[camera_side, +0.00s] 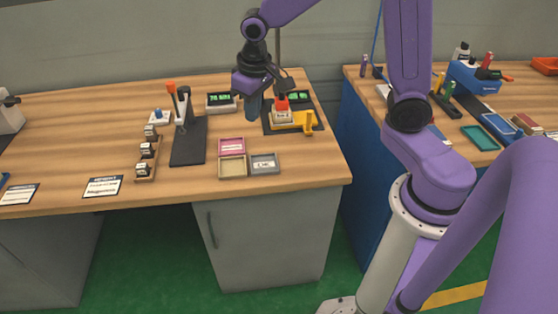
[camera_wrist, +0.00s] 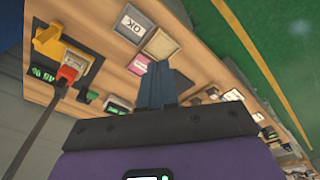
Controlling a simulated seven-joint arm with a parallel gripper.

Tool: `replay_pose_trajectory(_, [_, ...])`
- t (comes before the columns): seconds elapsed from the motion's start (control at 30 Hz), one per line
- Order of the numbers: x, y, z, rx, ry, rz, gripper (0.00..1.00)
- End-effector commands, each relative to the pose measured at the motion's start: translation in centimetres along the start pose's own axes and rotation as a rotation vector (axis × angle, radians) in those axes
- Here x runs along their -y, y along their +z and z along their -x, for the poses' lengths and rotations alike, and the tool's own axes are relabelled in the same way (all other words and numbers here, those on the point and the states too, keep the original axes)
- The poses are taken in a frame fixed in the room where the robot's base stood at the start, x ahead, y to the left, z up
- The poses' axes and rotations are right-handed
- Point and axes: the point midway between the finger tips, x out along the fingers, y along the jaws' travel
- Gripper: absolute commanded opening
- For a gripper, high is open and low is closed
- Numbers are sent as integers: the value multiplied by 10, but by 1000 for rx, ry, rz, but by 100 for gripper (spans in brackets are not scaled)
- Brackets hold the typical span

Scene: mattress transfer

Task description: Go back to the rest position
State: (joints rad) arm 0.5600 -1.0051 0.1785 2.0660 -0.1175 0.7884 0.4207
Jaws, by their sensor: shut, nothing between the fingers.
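My gripper (camera_side: 254,106) is above the back part of the wooden bench, just left of a device with a red-topped block. In the wrist view my gripper (camera_wrist: 158,68) shows as two blue-grey fingers pressed together, with nothing between them. The fingers point down toward the bench and appear apart from everything on it. My purple arm reaches in from the right in the side view. No marker for a rest position shows.
The device (camera_side: 283,115) with its yellow lever (camera_side: 308,122) stands close right of my gripper. Pink (camera_side: 231,146), beige (camera_side: 232,167) and grey (camera_side: 264,164) trays lie in front. A black stand (camera_side: 188,140) is left. A second bench (camera_side: 455,135) stands right.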

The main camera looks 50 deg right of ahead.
Motion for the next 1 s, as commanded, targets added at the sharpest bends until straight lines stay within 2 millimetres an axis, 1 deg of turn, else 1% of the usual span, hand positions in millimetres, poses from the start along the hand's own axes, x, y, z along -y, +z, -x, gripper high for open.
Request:
replay_pose_trajectory(0.03, [9,17,7,3,-10,68,0])
replay_pose_trajectory(0.13, [22,49,16,13,-27,200,0])
replay_pose_trajectory(0.27, [33,92,27,27,-48,371,0])
replay_pose_trajectory(0.3, [36,106,30,30,-55,424,0])
replay_pose_trajectory(0.47, [38,160,40,46,-81,635,0])
replay_pose_trajectory(0.5, [37,173,41,49,-87,687,0])
replay_pose_trajectory(0.6, [34,203,44,59,-100,805,0])
replay_pose_trajectory(0.7, [29,225,46,66,-111,897,0])
replay_pose_trajectory(0.8, [25,239,47,71,-117,957,0])
replay_pose_trajectory(0.9, [23,246,47,74,-120,987,0])
replay_pose_trajectory(1.0, [23,247,47,76,-120,996,0])
